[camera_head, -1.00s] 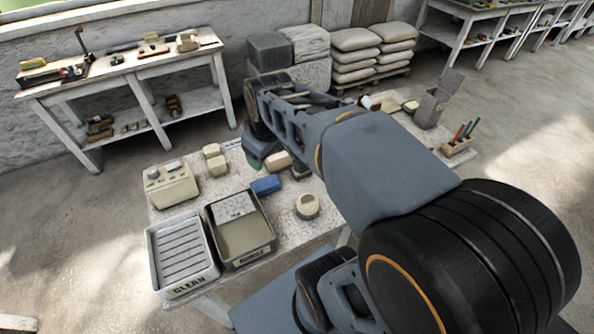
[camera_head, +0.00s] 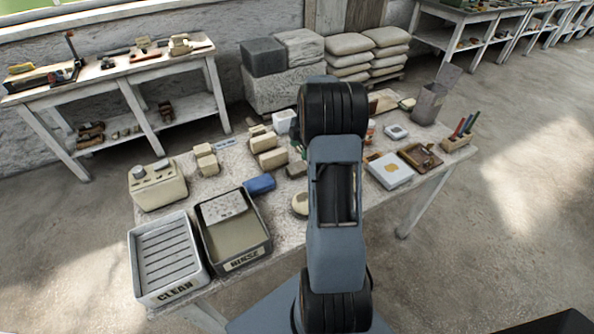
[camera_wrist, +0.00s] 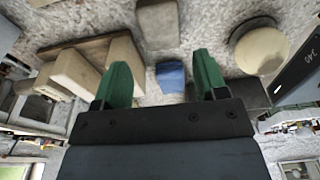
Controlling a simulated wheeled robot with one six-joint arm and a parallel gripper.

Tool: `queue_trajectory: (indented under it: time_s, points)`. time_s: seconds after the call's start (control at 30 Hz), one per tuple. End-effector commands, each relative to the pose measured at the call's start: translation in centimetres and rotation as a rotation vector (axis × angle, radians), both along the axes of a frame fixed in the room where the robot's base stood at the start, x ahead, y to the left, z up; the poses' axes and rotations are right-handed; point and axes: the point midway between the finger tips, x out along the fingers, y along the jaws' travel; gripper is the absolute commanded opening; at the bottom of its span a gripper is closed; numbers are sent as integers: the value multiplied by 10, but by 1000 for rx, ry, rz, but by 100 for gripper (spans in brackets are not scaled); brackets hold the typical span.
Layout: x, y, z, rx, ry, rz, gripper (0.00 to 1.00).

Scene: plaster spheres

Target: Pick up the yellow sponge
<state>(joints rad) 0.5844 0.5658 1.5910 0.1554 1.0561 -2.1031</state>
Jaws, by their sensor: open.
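I cannot pick out a clearly yellow sponge in either view. Several beige blocks (camera_head: 267,143) lie on the work table, and I cannot tell whether one is the sponge. In the wrist view, beige blocks (camera_wrist: 84,72) lie to the left and another block (camera_wrist: 158,24) lies beyond the fingers. My gripper (camera_wrist: 161,60) is open and empty, its green fingers spread above the table. A blue block (camera_wrist: 171,77) shows between the fingers, lower down; it also shows in the head view (camera_head: 260,184). In the head view my arm mostly hides my gripper.
A grey "CLEAN" tray (camera_head: 137,273) and a "RINSE" tray (camera_head: 262,252) stand at the table's front left, with a beige box with knobs (camera_head: 157,186) behind. A round cream object (camera_wrist: 262,50) lies right of the fingers. A pen holder (camera_head: 457,144) stands at the right end.

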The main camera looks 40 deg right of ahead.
Motion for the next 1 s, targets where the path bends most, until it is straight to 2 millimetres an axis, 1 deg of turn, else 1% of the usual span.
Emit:
queue_trajectory:
  time_s: [0.03,0.1,0.2,0.47,0.7,0.8,1.0]
  points:
    - [-1,2,-9,3,4,1,66]
    - [0,4,-19,2,3,0,66]
    - [0,5,-30,1,2,-1,66]
    - [1,8,-44,1,1,-1,66]
    - [1,16,-75,1,3,-1,66]
    - [2,17,-85,1,2,-1,66]
    - [2,17,-91,-1,-1,-1,66]
